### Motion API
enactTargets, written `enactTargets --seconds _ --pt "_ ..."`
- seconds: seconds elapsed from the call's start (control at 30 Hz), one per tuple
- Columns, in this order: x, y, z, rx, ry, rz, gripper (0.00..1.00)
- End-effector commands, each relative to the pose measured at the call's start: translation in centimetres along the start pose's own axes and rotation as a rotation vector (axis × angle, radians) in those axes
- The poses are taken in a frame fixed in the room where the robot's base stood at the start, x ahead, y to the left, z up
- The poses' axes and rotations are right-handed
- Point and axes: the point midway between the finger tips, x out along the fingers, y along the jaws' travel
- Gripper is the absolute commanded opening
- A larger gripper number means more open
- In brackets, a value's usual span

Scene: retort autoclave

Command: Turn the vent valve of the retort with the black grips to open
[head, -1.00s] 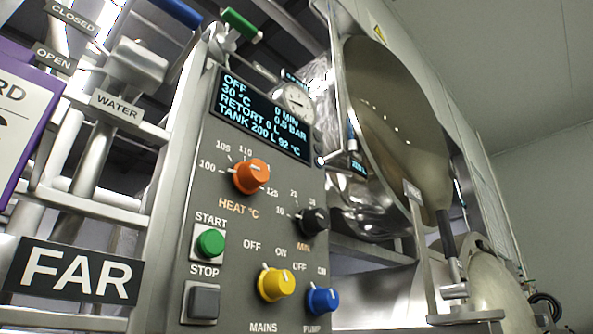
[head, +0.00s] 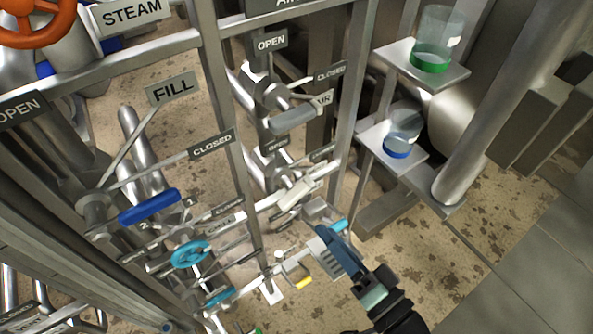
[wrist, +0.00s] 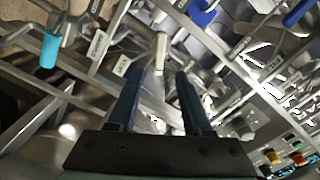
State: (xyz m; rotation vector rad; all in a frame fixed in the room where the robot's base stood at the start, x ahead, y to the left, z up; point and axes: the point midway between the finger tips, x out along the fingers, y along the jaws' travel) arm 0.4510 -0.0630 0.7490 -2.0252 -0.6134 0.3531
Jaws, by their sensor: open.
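My gripper (head: 325,240) is low in the middle of the head view, among valve pipework. In the wrist view its two dark blue fingers (wrist: 160,85) stand apart, with nothing held between them. A pale lever (wrist: 160,52) shows just past and between the fingertips; I cannot tell whether it is within reach. A cream lever (head: 300,188) stands beyond the gripper in the head view. Which handle is the vent valve I cannot tell.
A grey lever (head: 292,118), a blue lever (head: 150,206) and a turquoise wheel (head: 190,255) crowd the metal frame, with OPEN and CLOSED plates. An orange wheel (head: 35,22) is at top left. Two small shelves carry beakers (head: 432,45). Floor at right is clear.

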Motion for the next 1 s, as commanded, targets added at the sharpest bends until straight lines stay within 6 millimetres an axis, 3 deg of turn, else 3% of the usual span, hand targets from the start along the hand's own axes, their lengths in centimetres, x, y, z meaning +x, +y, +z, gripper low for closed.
enactTargets --seconds 0.3,0.5,0.7,0.97,1.0 --pt "6.7 0.0 0.1 -0.002 -0.004 -0.003 0.50" --pt "9.8 0.0 0.1 0.000 -0.002 -0.002 0.50" --pt "11.2 0.0 0.0 0.000 -0.001 0.000 0.50" --pt "11.3 0.0 0.0 0.000 -0.001 0.000 0.50" --pt "11.3 0.0 0.0 0.000 -0.001 0.000 0.46"
